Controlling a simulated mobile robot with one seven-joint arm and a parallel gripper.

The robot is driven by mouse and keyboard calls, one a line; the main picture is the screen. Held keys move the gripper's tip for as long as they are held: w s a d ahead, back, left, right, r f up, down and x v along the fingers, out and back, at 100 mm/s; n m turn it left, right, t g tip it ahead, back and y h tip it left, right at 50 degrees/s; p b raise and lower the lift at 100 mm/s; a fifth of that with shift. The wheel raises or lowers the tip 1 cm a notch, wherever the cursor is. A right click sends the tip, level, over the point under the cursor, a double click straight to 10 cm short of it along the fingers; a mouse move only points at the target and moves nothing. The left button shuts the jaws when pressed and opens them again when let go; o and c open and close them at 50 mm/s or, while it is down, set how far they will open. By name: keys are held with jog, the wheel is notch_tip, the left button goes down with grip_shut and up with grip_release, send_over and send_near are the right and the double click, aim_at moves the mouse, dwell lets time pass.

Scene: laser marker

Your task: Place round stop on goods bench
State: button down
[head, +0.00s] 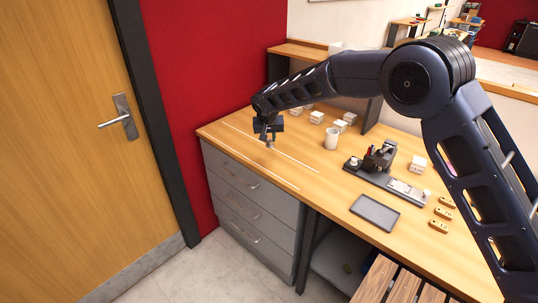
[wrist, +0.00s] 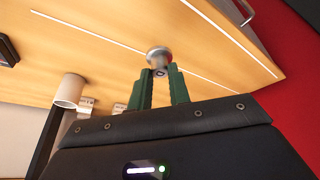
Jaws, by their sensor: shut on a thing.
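My gripper (head: 268,135) is over the left end of the wooden bench (head: 325,185), in the area crossed by white lines. In the wrist view, the green fingers of my gripper (wrist: 159,80) are shut on the round stop (wrist: 159,55), a small grey metal knob with a rounded end. The stop (head: 271,144) is tiny in the head view, just under the fingers. I cannot tell whether it touches the bench top or is slightly above it.
A white cup (head: 331,138) and several small white boxes (head: 317,117) stand behind and right of my gripper. The bench's front left is clear.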

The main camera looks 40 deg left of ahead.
jog(key=shift+f, duration=4.2)
jog(key=shift+f, duration=0.1)
jog(key=c, duration=1.3)
grip_release()
jog(key=v, duration=1.2)
